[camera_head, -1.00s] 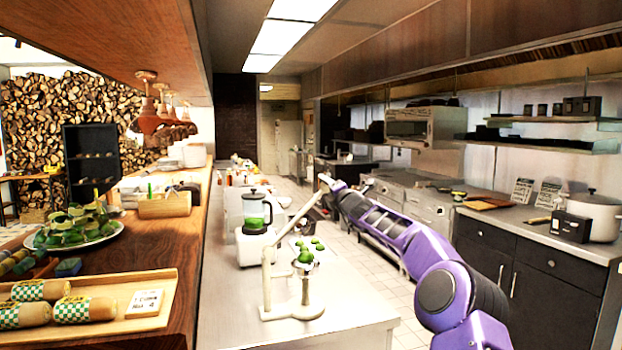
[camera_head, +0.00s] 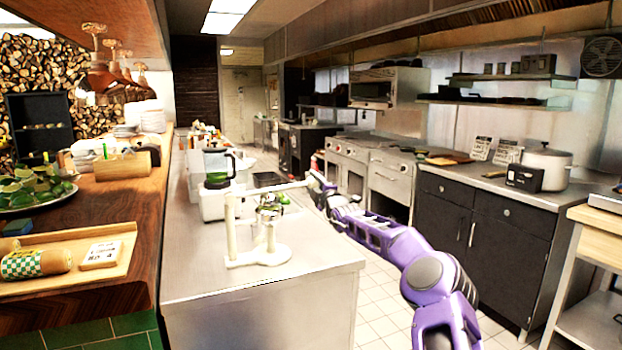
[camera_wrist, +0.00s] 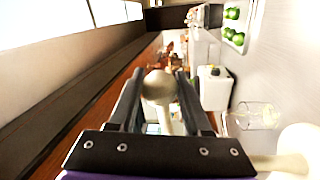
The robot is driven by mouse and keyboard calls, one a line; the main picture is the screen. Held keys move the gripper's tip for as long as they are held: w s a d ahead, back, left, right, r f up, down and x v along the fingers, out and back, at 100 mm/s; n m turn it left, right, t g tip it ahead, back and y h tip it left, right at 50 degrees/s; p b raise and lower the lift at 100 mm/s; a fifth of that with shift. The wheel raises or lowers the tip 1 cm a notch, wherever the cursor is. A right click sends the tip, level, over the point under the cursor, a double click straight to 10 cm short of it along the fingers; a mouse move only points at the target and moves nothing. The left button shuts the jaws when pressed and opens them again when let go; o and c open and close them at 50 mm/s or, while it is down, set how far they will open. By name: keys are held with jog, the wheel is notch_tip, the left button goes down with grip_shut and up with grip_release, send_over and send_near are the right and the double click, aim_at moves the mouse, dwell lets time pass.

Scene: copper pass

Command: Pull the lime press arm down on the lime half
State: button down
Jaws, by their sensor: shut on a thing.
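The cream lime press (camera_head: 232,228) stands upright on the near end of the steel counter in the head view. Its lever arm (camera_head: 270,187) lies about level, running right from the post over the cup. My gripper (camera_head: 313,180) is at the right end of this lever. In the wrist view my gripper (camera_wrist: 160,100) is shut on the handle, whose pale round knob (camera_wrist: 158,86) shows between the two dark fingers. The press cup (camera_head: 270,212) is under the lever. I cannot clearly make out the lime half there.
A blender (camera_head: 215,178) with green contents stands behind the press. A wooden counter with a tray (camera_head: 110,240) and a lime plate (camera_head: 38,200) lies left. The tiled aisle (camera_head: 372,312) right of the steel counter is open. A stove and dark cabinets line the far side.

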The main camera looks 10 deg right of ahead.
jog(key=shift+f, duration=0.75)
jog(key=shift+a, duration=0.1)
jog(key=shift+c, duration=1.8)
grip_release()
jog(key=shift+r, duration=0.1)
jog(key=shift+b+v, duration=0.4)
jog(key=shift+v, duration=0.4)
jog(key=v, duration=1.6)
jog(key=shift+w, duration=0.1)
